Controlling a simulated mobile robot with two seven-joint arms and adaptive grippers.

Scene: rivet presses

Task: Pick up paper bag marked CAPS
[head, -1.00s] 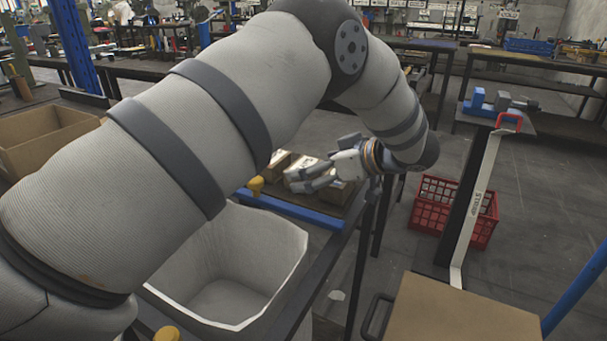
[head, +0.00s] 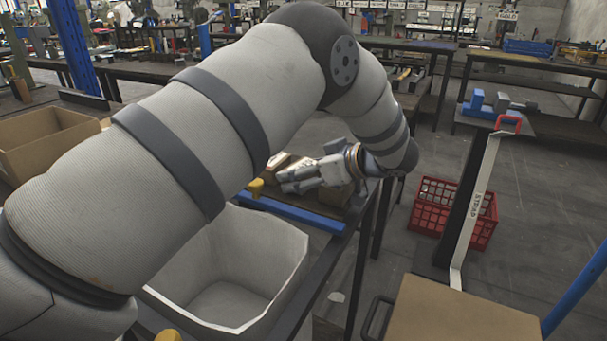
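Several brown paper or cardboard packages sit behind a blue rail on the dark workbench; one (head: 334,196) shows under my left gripper and another (head: 300,163) behind it. I cannot read a CAPS mark on any of them. My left gripper (head: 284,182) is over these packages, with its fingers pointing left. Its fingers are seen from the side and overlap, so I cannot tell whether they hold anything or touch a package. My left arm hides part of the bench. My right gripper is not in view.
The blue rail (head: 290,212) runs along the bench's near side, with a yellow knob (head: 256,187) at its left. A grey open bin (head: 290,275) stands nearer. An open cardboard box (head: 45,150) is left. A red crate (head: 455,212) is on the floor, right.

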